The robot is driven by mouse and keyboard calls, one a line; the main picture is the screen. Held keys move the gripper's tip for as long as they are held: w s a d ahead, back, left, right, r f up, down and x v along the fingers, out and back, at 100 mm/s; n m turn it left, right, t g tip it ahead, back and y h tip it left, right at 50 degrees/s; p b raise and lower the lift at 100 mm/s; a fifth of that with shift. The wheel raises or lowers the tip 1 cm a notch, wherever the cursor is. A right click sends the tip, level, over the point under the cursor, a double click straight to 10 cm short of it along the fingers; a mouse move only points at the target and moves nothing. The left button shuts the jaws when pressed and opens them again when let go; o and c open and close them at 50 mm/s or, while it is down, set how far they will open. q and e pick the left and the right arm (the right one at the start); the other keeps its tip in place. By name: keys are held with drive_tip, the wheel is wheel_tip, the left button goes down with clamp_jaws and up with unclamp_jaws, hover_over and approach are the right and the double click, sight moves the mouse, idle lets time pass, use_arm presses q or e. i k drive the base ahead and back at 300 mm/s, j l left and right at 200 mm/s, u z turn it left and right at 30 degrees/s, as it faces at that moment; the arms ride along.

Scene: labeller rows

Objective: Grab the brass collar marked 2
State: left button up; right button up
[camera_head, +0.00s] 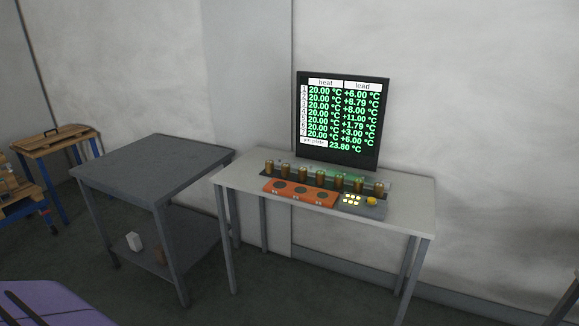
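Several small brass cylinders stand upright in a row on a rack (300,171) on the light-topped table (405,190). The leftmost brass piece (269,166) and the rightmost (379,189) mark the row's ends. Any numbers on them are too small to read, so I cannot tell which is the brass collar marked 2. Neither of my grippers shows in the view.
An orange block (299,193) with dark round spots and a grey box (362,205) with lit yellow buttons sit before the row. A dark screen (342,120) with green readings stands behind. A grey two-level table (155,165) is left, its top bare.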

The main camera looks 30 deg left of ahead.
sight(285, 168)
drive_tip(key=i+j+z, duration=0.1)
drive_tip(key=j, duration=0.45)
drive_tip(key=i+j+z, duration=0.15)
drive_tip(key=j, duration=0.35)
drive_tip(key=i+j+z, duration=0.1)
drive_tip(key=j, duration=0.5)
drive_tip(key=i+j+z, duration=0.15)
drive_tip(key=j, duration=0.4)
